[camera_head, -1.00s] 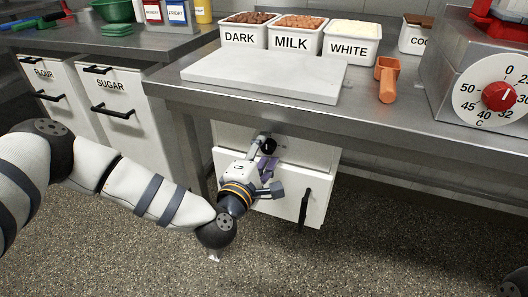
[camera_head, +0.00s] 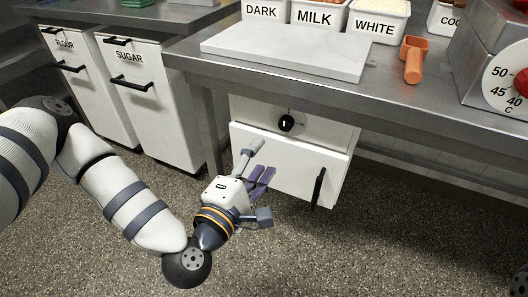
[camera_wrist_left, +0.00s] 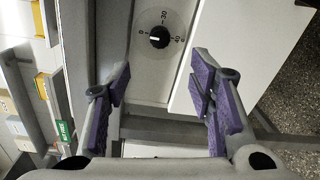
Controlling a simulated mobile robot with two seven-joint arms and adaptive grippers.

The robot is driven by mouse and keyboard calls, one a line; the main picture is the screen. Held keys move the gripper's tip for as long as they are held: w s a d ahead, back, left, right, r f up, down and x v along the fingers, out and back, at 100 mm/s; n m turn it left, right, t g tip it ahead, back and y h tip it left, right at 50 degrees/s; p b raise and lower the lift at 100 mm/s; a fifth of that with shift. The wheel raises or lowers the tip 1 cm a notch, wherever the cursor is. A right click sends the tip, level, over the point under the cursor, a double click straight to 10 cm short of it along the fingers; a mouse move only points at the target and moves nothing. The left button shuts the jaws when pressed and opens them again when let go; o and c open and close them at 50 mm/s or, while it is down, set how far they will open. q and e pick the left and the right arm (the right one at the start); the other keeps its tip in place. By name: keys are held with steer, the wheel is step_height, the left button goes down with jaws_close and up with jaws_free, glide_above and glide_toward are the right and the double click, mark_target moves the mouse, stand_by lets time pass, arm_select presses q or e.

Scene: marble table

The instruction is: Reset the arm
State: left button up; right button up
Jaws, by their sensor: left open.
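My left arm (camera_head: 135,205) reaches in from the left in the head view, and its gripper (camera_head: 262,180) hangs in front of a white cabinet under the steel table. The gripper is open, with nothing between its purple-padded fingers. In the left wrist view the two fingers of the left gripper (camera_wrist_left: 163,98) stand wide apart. A black knob (camera_wrist_left: 158,37) on a numbered dial lies beyond them, clear of both fingers. The knob also shows in the head view (camera_head: 286,123), up and to the right of the gripper. My right gripper does not show.
The steel table (camera_head: 430,107) overhangs the cabinet. Its white front panel (camera_head: 272,165) has a black handle (camera_head: 318,188). A marble slab (camera_head: 285,50), labelled tubs, an orange scoop (camera_head: 412,60) and a dial machine (camera_head: 505,75) stand on top. Flour and sugar bins (camera_head: 155,110) stand left. Floor below is open.

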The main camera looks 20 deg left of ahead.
arm_select(q)
steer(key=s+d+f+m+g+h+p, duration=0.3)
steer(key=s+d+f+m+g+h, duration=0.15)
steer(key=s+d+f+m, duration=0.2)
steer(key=s+d+f+m+g+p, duration=0.1)
steer(key=s+f+m+g+p, duration=0.2)
steer(key=s, duration=0.5)
steer(key=s+d+f+m+g, duration=0.2)
steer(key=s+m+g, duration=0.1)
steer(key=s+g, duration=0.3)
steer(key=s+a+m+g+y+p, duration=0.2)
steer(key=s+a+m+g, duration=0.1)
steer(key=s+a, duration=0.4)
steer(key=s+a+r+m+g+y+p, duration=0.1)
steer(key=s+a+m+g+y+p, duration=0.1)
steer(key=s+a, duration=0.5)
steer(key=s+m+g+y, duration=0.1)
steer(key=s+m, duration=0.1)
steer(key=s, duration=0.3)
steer(key=shift+s+a, duration=0.2)
steer(key=shift+s, duration=0.15)
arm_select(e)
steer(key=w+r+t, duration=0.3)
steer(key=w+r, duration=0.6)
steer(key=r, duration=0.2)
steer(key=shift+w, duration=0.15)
arm_select(q)
steer(key=shift+r, duration=0.1)
